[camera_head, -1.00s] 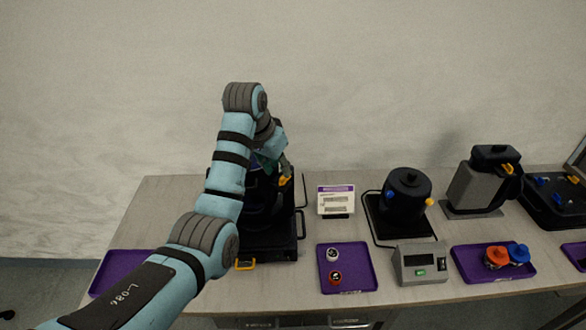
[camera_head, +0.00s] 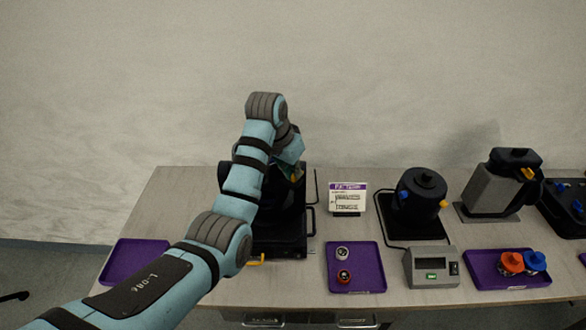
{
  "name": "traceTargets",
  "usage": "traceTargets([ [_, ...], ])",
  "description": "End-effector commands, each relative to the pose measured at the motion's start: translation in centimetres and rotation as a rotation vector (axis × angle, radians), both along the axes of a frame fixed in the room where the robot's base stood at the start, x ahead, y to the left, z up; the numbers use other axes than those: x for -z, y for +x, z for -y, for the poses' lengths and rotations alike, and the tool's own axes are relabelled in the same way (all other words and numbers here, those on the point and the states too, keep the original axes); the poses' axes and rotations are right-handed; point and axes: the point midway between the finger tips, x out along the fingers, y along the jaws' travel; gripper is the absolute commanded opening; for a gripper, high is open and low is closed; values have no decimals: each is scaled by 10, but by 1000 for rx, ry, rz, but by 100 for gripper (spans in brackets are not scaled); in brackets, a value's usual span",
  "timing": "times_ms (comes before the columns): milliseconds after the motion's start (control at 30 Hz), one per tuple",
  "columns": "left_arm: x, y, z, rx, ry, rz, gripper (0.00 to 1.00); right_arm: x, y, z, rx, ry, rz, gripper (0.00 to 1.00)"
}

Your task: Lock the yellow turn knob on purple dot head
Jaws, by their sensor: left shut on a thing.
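A black par can head (camera_head: 278,213) stands on a black base at the left of the table, mostly behind my left arm. A small yellow knob (camera_head: 297,177) shows at its upper right side. My left gripper (camera_head: 294,170) is at that knob, shut on it, though the wrist hides most of the fingers. I cannot make out a purple dot on this head, or which way the knob is turned. A yellow handle (camera_head: 256,260) lies at the front of the base. My right gripper is not in view.
A label card (camera_head: 347,197) stands right of the head. A purple tray (camera_head: 369,276) holds a white and a red knob. Further right are another black can (camera_head: 421,192), a grey box (camera_head: 431,268) and a tray with orange and blue knobs (camera_head: 508,283).

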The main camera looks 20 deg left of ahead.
Motion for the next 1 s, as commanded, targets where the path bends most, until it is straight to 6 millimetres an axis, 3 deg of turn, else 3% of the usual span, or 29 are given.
traceTargets([
  [433,0,0,3,-155,-4,2,0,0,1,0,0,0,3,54],
  [1000,-1,1,4,-678,-5,4,0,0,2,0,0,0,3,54],
])
